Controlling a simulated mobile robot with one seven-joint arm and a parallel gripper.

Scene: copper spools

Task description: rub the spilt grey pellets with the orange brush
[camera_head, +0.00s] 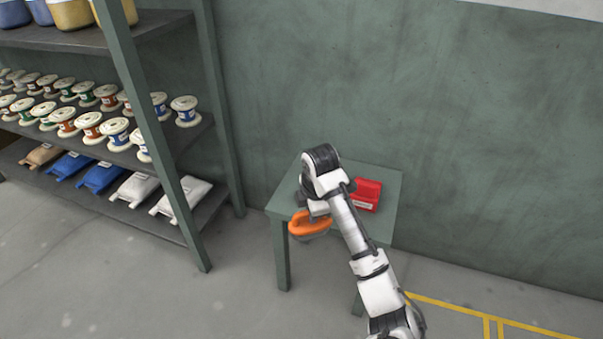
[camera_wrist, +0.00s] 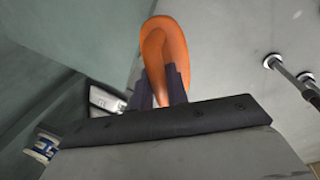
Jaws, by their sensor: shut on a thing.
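The orange brush (camera_head: 306,226) is at the front left of the small green table (camera_head: 388,207) in the head view, overlapping its front edge; I cannot tell how high it is above the top. A grey underside shows beneath its orange handle. My gripper (camera_head: 317,211) is shut on the handle. In the wrist view the orange loop of the brush (camera_wrist: 163,38) rises between the two dark fingers of my gripper (camera_wrist: 160,82). No grey pellets can be made out; my arm hides part of the tabletop.
A red bin (camera_head: 368,191) stands on the table, right of my arm. A shelf rack (camera_head: 170,150) with several wire spools, sacks and tubs stands at the left. The green wall (camera_head: 420,90) is close behind the table. Open floor (camera_head: 235,300) lies in front.

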